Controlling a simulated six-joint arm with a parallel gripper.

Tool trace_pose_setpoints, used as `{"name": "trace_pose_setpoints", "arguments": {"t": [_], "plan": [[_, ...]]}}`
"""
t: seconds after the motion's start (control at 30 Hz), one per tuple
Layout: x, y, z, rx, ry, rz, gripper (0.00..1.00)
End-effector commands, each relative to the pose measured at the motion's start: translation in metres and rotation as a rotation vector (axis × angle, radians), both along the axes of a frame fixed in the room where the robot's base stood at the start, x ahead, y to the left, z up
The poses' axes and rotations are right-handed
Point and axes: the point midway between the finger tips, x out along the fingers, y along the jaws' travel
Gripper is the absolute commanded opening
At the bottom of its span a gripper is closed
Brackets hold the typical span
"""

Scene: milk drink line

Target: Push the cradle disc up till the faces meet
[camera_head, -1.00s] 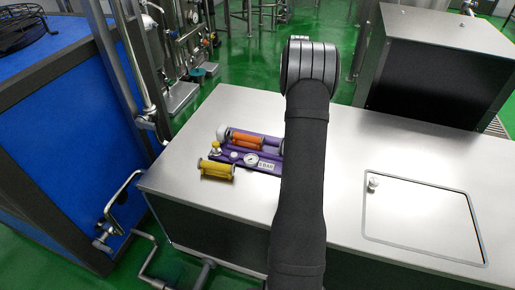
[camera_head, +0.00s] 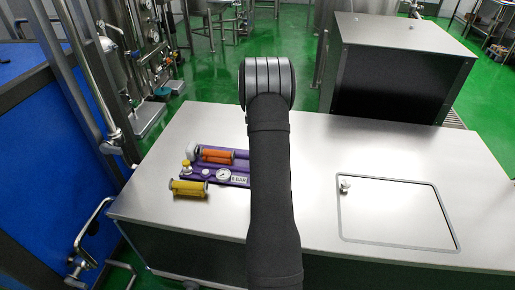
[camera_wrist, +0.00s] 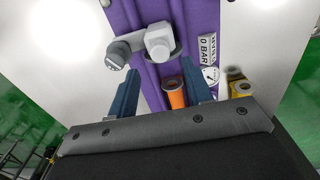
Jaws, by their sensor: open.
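A purple base (camera_head: 212,178) lies on the steel table and carries an orange cylinder (camera_head: 216,156), a round gauge (camera_head: 222,174) and a "0 BAR" label (camera_head: 239,180). A pale round part (camera_head: 191,151) is at the orange cylinder's left end. In the wrist view a white fitting (camera_wrist: 160,42) and a grey round-ended piece (camera_wrist: 118,55) sit on the base beyond my fingers. I cannot tell for sure which part is the cradle disc. My gripper (camera_wrist: 160,84) is open over the base, with the orange cylinder's end (camera_wrist: 175,94) showing between the blue fingers. My arm hides the base's right end in the head view.
A framed hatch (camera_head: 395,210) with a small knob (camera_head: 346,185) is set into the table at the right. The tabletop around it is clear.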

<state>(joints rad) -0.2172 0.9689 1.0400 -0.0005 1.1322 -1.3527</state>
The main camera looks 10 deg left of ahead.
Motion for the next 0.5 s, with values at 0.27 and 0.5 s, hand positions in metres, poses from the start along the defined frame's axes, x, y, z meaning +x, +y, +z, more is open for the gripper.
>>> {"name": "trace_pose_setpoints", "arguments": {"t": [0.27,0.5], "plan": [[-0.001,0.000,-0.050,-0.001,0.002,0.000,0.46],[0.000,0.000,-0.064,0.000,-0.001,0.000,0.46]]}}
